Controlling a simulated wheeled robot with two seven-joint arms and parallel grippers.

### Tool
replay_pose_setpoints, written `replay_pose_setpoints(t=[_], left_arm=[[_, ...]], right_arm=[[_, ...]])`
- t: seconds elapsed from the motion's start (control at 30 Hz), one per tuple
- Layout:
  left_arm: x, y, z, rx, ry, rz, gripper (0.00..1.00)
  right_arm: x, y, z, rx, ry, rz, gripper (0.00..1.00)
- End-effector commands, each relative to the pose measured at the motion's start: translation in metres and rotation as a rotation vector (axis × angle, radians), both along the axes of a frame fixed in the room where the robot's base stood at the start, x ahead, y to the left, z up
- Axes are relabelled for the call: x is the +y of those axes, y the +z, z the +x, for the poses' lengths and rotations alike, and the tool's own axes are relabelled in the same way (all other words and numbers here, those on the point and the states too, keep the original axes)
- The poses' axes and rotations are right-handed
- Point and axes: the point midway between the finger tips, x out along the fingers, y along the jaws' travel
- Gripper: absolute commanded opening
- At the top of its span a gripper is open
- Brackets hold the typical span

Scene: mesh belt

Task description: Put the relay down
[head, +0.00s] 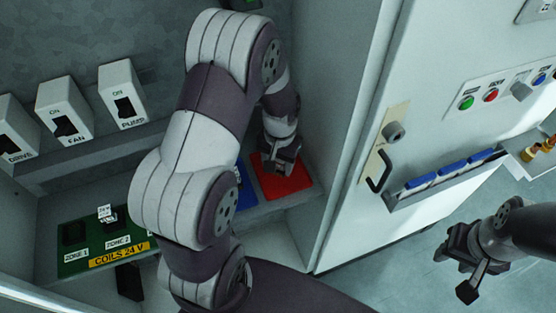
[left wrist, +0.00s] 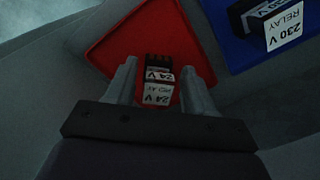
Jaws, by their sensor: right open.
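The 24 V relay (left wrist: 158,86), dark with white labels and a row of pins, is between the fingers of my left gripper (left wrist: 157,72), over the red tray (left wrist: 112,46). The fingers look slightly apart from its sides, but their contact is unclear. In the head view my left gripper (head: 280,166) is down at the red tray (head: 290,186), and the relay cannot be made out there. My right gripper (head: 454,273) is open and empty, outside the cabinet at the lower right.
A blue tray (left wrist: 236,52) beside the red one holds a 230 V relay (left wrist: 274,25). A green coil board (head: 70,262) lies left of my left arm; a labelled piece (head: 106,214) stands at ZONE 2. The open cabinet door (head: 345,220) stands between my grippers.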

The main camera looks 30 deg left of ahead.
Motion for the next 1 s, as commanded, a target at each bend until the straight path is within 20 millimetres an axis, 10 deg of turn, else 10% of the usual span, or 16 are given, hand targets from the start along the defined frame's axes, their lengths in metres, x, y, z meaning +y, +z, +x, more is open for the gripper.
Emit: replay_pose_setpoints(t=[0.4, 0.8, 1.0], left_arm=[[0.0, 0.011, 0.001, -0.004, 0.0, 0.0, 0.68], [-0.003, 0.107, 0.001, -0.004, 0.0, 0.0, 0.68], [-0.012, 0.119, -0.008, -0.011, -0.014, -0.003, 0.68]], right_arm=[[0.0, 0.002, 0.0, 0.0, 0.0, 0.0, 0.43], [0.0, -0.007, 0.0, 0.0, 0.0, 0.0, 0.43], [0.0, -0.008, 0.0, 0.0, 0.0, 0.0, 0.43]])
